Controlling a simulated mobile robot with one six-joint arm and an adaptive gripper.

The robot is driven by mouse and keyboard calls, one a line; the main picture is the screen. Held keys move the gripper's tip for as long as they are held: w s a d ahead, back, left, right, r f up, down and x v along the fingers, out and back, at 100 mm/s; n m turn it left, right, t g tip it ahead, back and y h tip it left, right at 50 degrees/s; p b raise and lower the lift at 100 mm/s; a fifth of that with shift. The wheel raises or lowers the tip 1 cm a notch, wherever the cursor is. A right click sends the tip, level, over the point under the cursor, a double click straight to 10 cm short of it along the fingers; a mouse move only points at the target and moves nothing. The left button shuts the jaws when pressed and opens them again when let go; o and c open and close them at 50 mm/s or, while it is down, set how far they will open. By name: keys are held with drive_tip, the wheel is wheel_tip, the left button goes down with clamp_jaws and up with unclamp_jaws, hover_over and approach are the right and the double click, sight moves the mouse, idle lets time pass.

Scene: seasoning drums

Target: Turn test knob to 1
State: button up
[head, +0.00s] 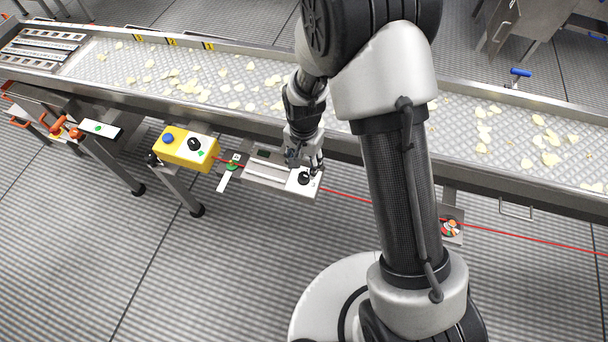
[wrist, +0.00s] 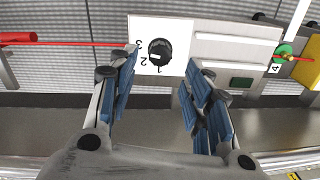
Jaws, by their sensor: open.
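The test knob is a round black dial (wrist: 160,51) on a white plate (wrist: 180,28), in the upper middle of the wrist view. The numbers 1, 2 and 3 are printed around its edge, upside down in this view. I cannot tell which number the knob points at. In the head view the knob (head: 304,178) is on the white end of a panel on the conveyor's near side. My gripper (wrist: 161,64) is open. Its blue-padded fingers appear on either side of the knob in the picture, with no clear contact. In the head view my gripper (head: 305,162) is right by the knob.
A yellow box (head: 185,148) with a blue button and a black knob is left of the panel. A red cord (head: 365,200) runs along the conveyor's near side. The conveyor (head: 230,85) with scattered chips lies behind.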

sight(304, 175)
wheel_tip(304, 175, down, 7)
drive_tip(key=shift+r+b, duration=0.2)
drive_tip(key=shift+b, duration=0.55)
drive_tip(key=c, duration=1.1)
